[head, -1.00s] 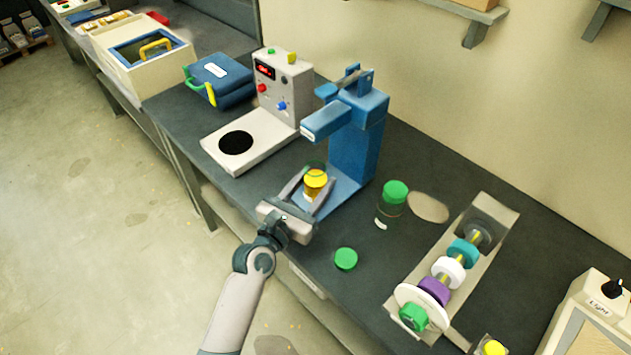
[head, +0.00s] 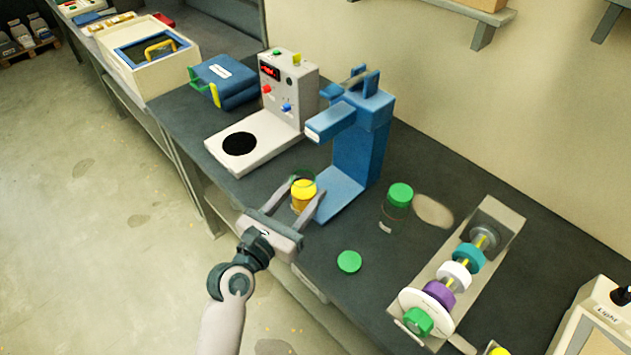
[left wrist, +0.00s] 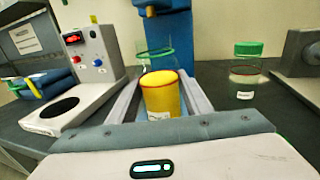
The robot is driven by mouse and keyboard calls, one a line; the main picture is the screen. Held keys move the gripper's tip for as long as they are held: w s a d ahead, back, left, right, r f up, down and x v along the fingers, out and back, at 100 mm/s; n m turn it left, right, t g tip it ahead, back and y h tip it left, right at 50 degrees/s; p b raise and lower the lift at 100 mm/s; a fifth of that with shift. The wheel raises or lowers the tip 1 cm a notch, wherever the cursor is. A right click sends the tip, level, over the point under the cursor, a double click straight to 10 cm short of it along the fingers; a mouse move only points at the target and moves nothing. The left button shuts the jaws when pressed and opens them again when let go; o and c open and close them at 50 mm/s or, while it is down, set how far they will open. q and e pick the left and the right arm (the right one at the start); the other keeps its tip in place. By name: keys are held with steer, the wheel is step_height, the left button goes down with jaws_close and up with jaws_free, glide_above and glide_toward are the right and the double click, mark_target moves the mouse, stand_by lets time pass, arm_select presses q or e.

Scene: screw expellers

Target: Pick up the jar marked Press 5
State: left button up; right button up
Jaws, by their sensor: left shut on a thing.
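An open clear jar (head: 303,196) with a green-tinted rim holds yellow contents up to about a red line. It also shows in the left wrist view (left wrist: 160,97), with a white label too small to read. My left gripper (head: 294,200) is shut on it, one finger on each side. The jar is upright, just left of the base of the blue press (head: 357,140); whether it is clear of the bench I cannot tell. A second clear jar (head: 394,210) with a green lid stands right of the press. My right gripper is not in view.
A loose green lid (head: 349,262) lies on the dark bench (head: 330,286) near its front edge. A white machine with a black disc (head: 232,152) stands left of the jar. A screw assembly in a grey tray (head: 495,215) is at the right.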

mark_target(297, 203)
arm_select(q)
steer(key=b+v, duration=0.1)
steer(key=v, duration=0.7)
steer(key=shift+s+f, duration=0.1)
steer(key=shift+f, duration=0.05)
steer(key=v, duration=0.3)
steer(key=shift+s+a+b, duration=0.1)
steer(key=shift+b, duration=0.25)
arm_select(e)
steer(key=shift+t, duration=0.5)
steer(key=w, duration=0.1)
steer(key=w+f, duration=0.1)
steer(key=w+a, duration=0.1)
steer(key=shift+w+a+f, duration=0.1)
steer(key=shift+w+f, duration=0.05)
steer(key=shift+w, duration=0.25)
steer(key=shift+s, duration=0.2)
